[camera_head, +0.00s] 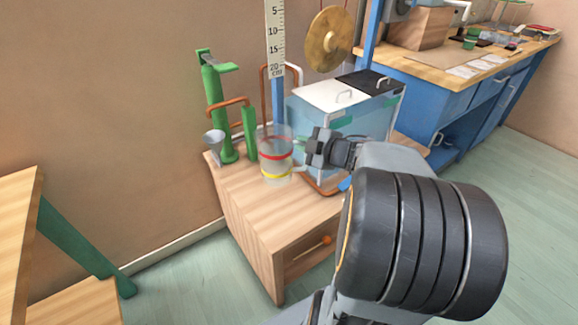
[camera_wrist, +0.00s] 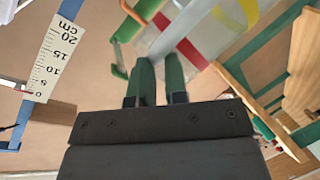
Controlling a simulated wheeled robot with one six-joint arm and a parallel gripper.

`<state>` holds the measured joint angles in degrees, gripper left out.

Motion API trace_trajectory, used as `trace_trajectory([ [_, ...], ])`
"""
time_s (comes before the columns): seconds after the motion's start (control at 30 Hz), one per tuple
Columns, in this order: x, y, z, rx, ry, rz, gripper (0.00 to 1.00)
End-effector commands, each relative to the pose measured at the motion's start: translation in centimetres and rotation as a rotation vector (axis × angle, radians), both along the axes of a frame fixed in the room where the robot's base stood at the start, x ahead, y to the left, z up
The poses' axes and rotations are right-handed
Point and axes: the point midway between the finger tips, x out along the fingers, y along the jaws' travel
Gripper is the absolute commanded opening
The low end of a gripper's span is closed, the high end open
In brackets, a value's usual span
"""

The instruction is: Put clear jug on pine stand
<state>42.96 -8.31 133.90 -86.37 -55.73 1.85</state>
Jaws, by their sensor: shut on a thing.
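The clear jug (camera_head: 275,158) has a red band and a yellow band and looks upright over the top of the low wooden stand (camera_head: 245,188) with a drawer. I cannot tell whether its base touches that top. My gripper (camera_head: 312,152) is at the jug's right side, shut on its handle. In the wrist view the jug's red band (camera_wrist: 191,54) and yellow band (camera_wrist: 234,14) show beyond my gripper (camera_wrist: 162,88). Which wooden piece is the pine stand is not clear from the pictures.
A green pump-like device (camera_head: 215,105) and a small funnel (camera_head: 215,140) stand behind left of the jug. A gong (camera_head: 328,38) hangs above. A wooden table (camera_head: 18,215) is at left; the stand's front top is clear.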

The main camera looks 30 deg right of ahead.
Motion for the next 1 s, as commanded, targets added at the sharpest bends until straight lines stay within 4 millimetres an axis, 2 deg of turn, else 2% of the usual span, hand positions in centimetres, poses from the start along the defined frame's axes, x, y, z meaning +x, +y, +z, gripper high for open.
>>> trace_trajectory([
  [0.03,1.4,-0.4,-1.4,0.002,0.002,0.003,0.0],
  [0.17,4.4,-1.4,-2.7,0.001,0.002,0.002,0.0],
  [0.23,5.3,-1.8,-4.1,0.003,0.002,0.001,0.0],
  [0.4,7.0,-2.4,-6.1,0.001,0.0,0.0,0.0],
  [0.77,8.3,-2.8,-7.4,0.0,-0.001,-0.001,0.0],
  [1.0,8.7,-3.0,-10.6,0.001,0.001,-0.001,0.0],
])
